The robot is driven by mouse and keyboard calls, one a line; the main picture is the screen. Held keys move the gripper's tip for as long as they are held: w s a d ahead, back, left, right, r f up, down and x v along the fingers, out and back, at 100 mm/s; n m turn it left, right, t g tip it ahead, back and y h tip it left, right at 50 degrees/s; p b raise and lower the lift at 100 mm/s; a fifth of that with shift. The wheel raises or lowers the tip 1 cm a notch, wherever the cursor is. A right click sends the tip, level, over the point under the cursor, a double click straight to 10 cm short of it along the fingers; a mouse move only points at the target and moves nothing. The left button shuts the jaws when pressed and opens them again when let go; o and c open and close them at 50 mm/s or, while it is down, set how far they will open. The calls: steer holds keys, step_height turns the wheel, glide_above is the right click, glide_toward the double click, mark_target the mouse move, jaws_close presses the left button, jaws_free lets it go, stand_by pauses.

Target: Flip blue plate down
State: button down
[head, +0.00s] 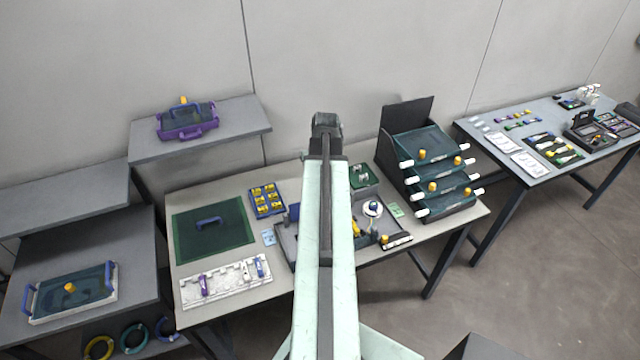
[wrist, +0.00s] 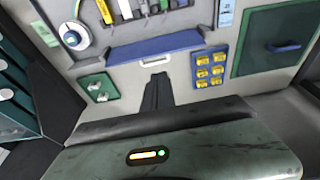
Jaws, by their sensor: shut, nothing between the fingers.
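The blue plate (wrist: 155,46) shows in the wrist view as a long blue strip along the near edge of the grey tray (wrist: 195,18). It looks raised at that edge, but its exact tilt is hard to tell. In the head view only a blue bit of it (head: 293,212) shows left of my arm; the rest is hidden. My gripper (wrist: 157,78) is shut and empty, pointing at the plate's middle, just short of a small white piece (wrist: 155,62) beside the plate. I see no clear contact. In the head view my arm hides the gripper's fingers.
A yellow-block holder (head: 266,199) and a green mat (head: 212,229) lie left of the tray. A small green tray (head: 363,175) sits behind it, and a dark rack of shelves (head: 404,135) stands to the right. A white spool (head: 373,209) is in the tray.

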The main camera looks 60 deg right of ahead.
steer(key=shift+s+d, duration=0.35)
steer(key=shift+f, duration=0.1)
steer(key=b+x, duration=1)
steer(key=shift+w, duration=0.1)
